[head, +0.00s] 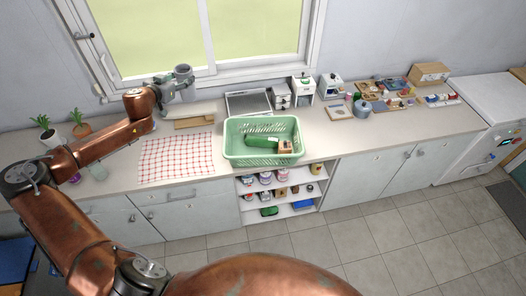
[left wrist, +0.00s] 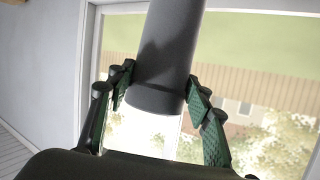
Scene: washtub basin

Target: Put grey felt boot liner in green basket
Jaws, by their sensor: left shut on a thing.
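My left gripper (head: 172,84) is raised in front of the window, above the back left of the counter. It is shut on a dark grey tube-like piece, the grey felt boot liner (head: 183,73). In the left wrist view the liner (left wrist: 170,55) stands between the two green-padded fingers (left wrist: 155,105), its lower end near the fingertips. The green basket (head: 258,161) stands on the counter to the right of and below the gripper. A green item (head: 262,142) and a small brown box (head: 285,147) lie in it. My right gripper is not in view.
A red-checked cloth (head: 176,157) lies left of the basket, with a board (head: 194,122) behind it. Potted plants (head: 50,137) stand at the far left. Canisters (head: 303,91) and a metal tray (head: 248,102) are behind the basket. Many small items crowd the right counter.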

